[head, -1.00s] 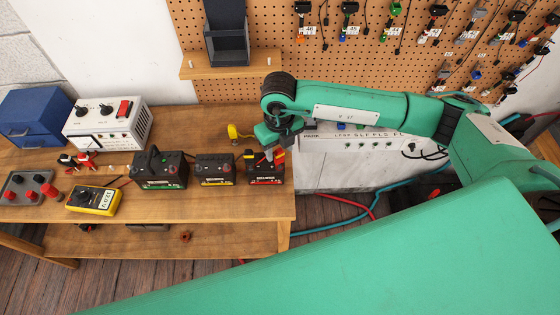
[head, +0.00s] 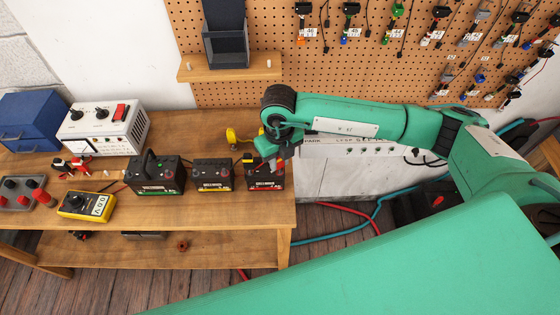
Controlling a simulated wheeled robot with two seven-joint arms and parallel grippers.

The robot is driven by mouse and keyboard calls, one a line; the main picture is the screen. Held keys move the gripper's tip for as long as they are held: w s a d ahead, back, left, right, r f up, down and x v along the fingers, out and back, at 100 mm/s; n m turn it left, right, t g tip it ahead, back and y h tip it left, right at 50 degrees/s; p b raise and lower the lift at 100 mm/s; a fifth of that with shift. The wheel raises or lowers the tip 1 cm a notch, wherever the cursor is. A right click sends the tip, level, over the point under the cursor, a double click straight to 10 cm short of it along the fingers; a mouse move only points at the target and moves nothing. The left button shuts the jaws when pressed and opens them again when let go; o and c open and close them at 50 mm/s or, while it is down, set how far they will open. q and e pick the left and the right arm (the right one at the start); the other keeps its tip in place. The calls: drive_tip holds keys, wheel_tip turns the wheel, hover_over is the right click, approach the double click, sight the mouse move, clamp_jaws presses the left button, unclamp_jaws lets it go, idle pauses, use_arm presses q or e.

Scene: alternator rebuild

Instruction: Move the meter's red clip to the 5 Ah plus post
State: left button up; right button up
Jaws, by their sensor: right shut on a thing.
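The yellow meter (head: 86,206) lies at the front left of the bench, and its display seems to read 0.0 V. Three black batteries stand in a row: a large one with a green label (head: 156,174), a middle one with a yellow label (head: 213,176) and a right one with a red label (head: 266,183). Their Ah figures are too small to read. My right gripper (head: 272,163) is shut, pointing down at the top of the right battery. A bit of red shows at its fingertips, seemingly the red clip; contact with a post is hidden. My left gripper is out of view.
A white power unit (head: 103,127) and a blue cabinet (head: 38,121) stand at the back left. A grey block with red and black knobs (head: 22,192) lies at the far left. A yellow object (head: 238,137) sits behind the batteries.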

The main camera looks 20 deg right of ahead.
drive_tip(key=shift+r+p, duration=0.7)
drive_tip(key=shift+r, duration=1.3)
drive_tip(key=shift+r, duration=0.1)
drive_tip(key=shift+r, duration=0.35)
wheel_tip(320, 180, up, 10)
drive_tip(key=f+p, duration=0.1)
drive_tip(key=p, duration=0.3)
drive_tip(key=b, duration=1.5)
hover_over(224, 169)
wheel_tip(224, 169, down, 10)
drive_tip(key=shift+r, duration=0.25)
drive_tip(key=shift+f+b, duration=0.4)
drive_tip(key=shift+f, duration=0.35)
